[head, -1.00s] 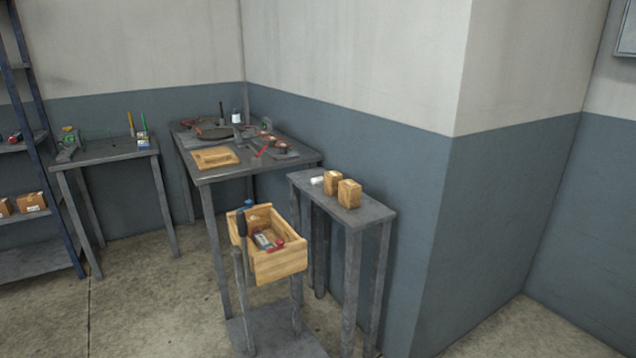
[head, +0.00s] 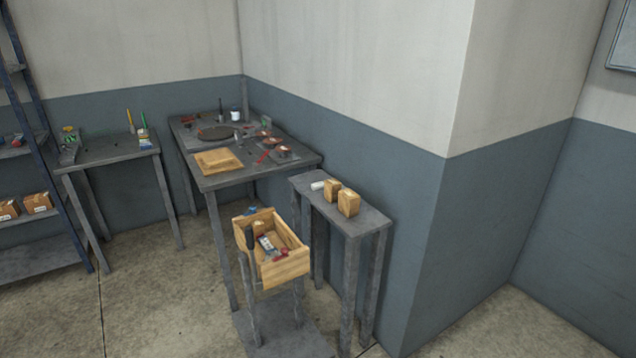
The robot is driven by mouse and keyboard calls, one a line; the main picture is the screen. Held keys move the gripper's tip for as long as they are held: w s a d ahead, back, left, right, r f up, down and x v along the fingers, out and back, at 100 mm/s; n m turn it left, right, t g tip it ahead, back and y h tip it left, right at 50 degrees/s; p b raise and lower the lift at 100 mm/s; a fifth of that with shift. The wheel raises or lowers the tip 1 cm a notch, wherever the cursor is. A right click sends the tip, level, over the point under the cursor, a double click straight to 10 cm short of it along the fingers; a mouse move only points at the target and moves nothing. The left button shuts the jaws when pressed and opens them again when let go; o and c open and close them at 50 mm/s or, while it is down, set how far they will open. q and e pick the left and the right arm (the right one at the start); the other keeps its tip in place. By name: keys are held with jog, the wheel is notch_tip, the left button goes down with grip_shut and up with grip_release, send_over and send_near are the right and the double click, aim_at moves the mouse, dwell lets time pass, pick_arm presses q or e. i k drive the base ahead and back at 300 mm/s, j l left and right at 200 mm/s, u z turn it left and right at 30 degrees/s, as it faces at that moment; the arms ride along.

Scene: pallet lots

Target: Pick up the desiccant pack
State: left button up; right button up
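No object in the head view can be made out for certain as the desiccant pack. A small white item (head: 317,185) lies on the narrow grey side table (head: 366,220), beside two small brown boxes (head: 348,203); it is too small to identify. The open wooden crate (head: 284,270) holds a white-labelled item (head: 266,246) and a red item, also too small to tell. Neither of my grippers is in view.
A larger grey table (head: 226,178) with a wooden board (head: 217,161) and several tools stands in the corner. A smaller table (head: 105,152) and a shelf rack (head: 30,262) with boxes are at left.

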aim_at(315, 186)
jog(key=i+j+z, duration=0.15)
jog(key=i+j, duration=0.25)
jog(key=j, duration=0.15)
jog(key=i+j+z, duration=0.1)
jog(key=i+j, duration=0.25)
jog(key=j, duration=0.2)
jog(key=i+j+z, duration=0.15)
jog(key=i+j, duration=0.15)
jog(key=j, duration=0.3)
jog(key=i+j+z, duration=0.1)
jog(key=i+j, duration=0.2)
jog(key=j, duration=0.35)
jog(key=i+j+z, duration=0.15)
jog(key=i+j, duration=0.15)
jog(key=j, duration=0.35)
jog(key=i+j+z, duration=0.1)
jog(key=i+j, duration=0.15)
jog(key=j, duration=0.45)
jog(key=i+j+z, duration=0.15)
jog(key=j, duration=0.55)
jog(key=i+j+z, duration=0.1)
jog(key=i+j, duration=0.15)
jog(key=j, duration=0.45)
